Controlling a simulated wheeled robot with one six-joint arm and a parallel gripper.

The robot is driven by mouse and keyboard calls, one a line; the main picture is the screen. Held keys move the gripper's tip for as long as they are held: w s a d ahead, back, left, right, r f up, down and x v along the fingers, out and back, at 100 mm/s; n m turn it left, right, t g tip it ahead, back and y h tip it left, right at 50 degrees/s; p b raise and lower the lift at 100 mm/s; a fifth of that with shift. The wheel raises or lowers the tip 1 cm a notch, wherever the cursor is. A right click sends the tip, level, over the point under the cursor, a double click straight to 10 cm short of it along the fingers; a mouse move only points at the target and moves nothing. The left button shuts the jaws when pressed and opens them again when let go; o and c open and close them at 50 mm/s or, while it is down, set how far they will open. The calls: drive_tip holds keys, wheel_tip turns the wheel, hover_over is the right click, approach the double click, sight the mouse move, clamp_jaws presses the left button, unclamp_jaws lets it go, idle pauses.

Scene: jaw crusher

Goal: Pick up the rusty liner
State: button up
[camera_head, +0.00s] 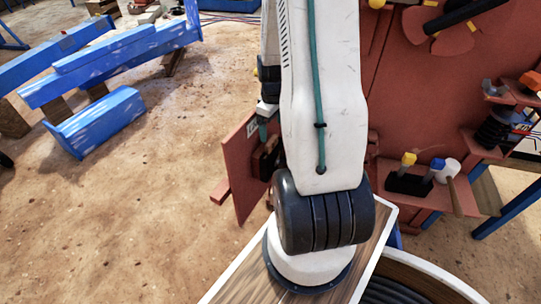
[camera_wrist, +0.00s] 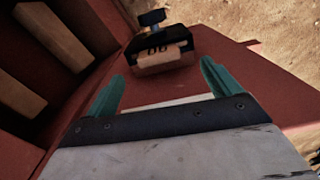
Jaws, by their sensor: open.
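In the wrist view my gripper (camera_wrist: 158,82) is open, with its two green fingers apart and nothing between them. Just beyond the fingertips, a dark clamp-like holder (camera_wrist: 155,37) with a blue knob sits on a red plate. A brownish block (camera_wrist: 166,59) shows at its near side; it may be the rusty liner, but I cannot tell for certain. In the head view my gripper (camera_head: 262,133) is partly hidden behind my arm, close above the dark holder (camera_head: 266,158) on the red plate.
The red plate (camera_head: 240,165) belongs to the large red machine (camera_head: 415,75). A red shelf (camera_head: 420,198) at right holds yellow- and blue-topped items. In the wrist view, tan blocks (camera_wrist: 50,35) sit in a red recess at left.

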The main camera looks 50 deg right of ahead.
sight(272, 140)
drive_tip(key=shift+w+d+f, duration=0.1)
drive_tip(key=shift+w+f, duration=0.05)
drive_tip(key=shift+f, duration=0.1)
wheel_tip(272, 140, down, 7)
drive_tip(key=shift+f, duration=0.1)
clamp_jaws()
idle(0.3)
